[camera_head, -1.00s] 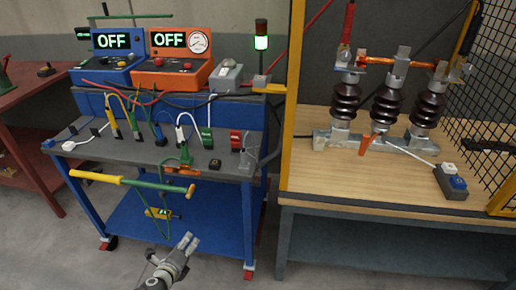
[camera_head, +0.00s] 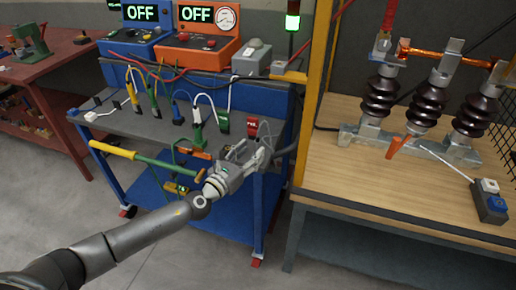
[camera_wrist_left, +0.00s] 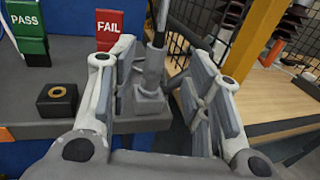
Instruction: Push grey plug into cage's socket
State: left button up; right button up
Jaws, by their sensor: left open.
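The grey plug (camera_wrist_left: 153,73) stands upright at the right edge of the cart top in the left wrist view, with a dark cable at its top. My left gripper (camera_head: 258,150) reaches over the cart's right end and hides most of the plug in the head view. In the left wrist view the open fingers (camera_wrist_left: 155,95) are on either side of the plug, with gaps visible. A dark block with white and blue parts (camera_head: 489,204) lies on the cage's wooden table; I cannot tell whether it is the cage's socket. My right gripper is not in view.
The yellow cage post (camera_head: 319,90) and wooden table (camera_head: 345,180) are to the right. Brown insulators (camera_head: 427,101) stand there.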

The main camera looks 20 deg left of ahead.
aim_at(255, 146)
pick_arm(q)
jog(key=shift+a+x, duration=0.2)
jog(key=shift+x, duration=2.45)
jog(key=shift+f, duration=0.1)
grip_shut()
